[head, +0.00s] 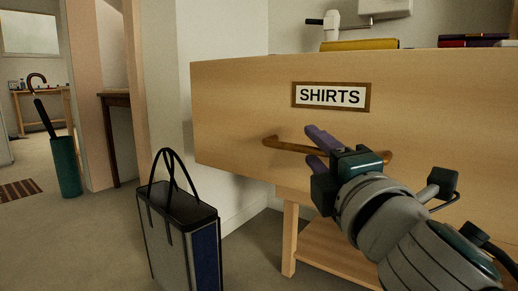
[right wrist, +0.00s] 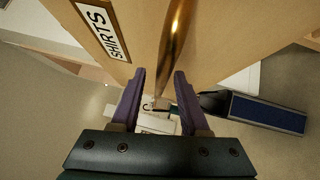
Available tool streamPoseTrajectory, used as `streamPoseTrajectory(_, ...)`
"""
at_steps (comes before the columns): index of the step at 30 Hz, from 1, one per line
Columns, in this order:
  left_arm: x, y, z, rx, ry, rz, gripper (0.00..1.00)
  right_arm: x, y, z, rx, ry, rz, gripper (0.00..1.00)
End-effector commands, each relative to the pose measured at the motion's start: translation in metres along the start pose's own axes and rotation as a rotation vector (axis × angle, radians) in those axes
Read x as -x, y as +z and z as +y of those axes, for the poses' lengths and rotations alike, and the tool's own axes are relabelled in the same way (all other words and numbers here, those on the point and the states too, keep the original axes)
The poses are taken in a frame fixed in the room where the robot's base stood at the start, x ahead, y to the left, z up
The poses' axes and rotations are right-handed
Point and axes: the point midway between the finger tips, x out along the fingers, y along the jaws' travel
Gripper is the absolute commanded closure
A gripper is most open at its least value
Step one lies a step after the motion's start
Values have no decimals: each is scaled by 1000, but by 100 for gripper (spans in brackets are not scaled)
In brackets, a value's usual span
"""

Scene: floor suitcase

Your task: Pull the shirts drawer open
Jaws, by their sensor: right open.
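The shirts drawer (head: 230,110) has a wide, light wood front with a framed SHIRTS label (head: 331,97). No gap shows around its front. Its brown bar handle (head: 283,145) runs sideways below the label, and my right gripper hides part of it. My right gripper (head: 312,147) is open, its purple fingers at the handle, one above and one below it. In the right wrist view the handle (right wrist: 174,45) runs down between the two fingertips (right wrist: 159,74). I cannot tell whether the fingers touch it. My left gripper is not in view.
A dark handbag (head: 180,235) stands on the floor left of the drawer. A green umbrella stand (head: 64,167) is farther left. A wooden leg (head: 290,238) and a low shelf (head: 335,255) are under the drawer. A yellow item (head: 360,44) lies on top. The floor at left is mostly clear.

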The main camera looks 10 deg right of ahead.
Motion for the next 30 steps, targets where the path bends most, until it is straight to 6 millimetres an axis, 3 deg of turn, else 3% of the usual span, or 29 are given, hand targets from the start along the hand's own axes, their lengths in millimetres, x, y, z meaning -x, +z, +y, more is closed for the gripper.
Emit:
streamPoseTrajectory(8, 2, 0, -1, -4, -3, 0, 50, 14, 0, -1, -2, -4, 0, 55)
streamPoseTrajectory(21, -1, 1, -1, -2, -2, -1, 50, 88, 0, -2, -3, -3, 0, 55)
streamPoseTrajectory(30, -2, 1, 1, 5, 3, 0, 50, 100, 0, 0, 0, 0, 0, 55)
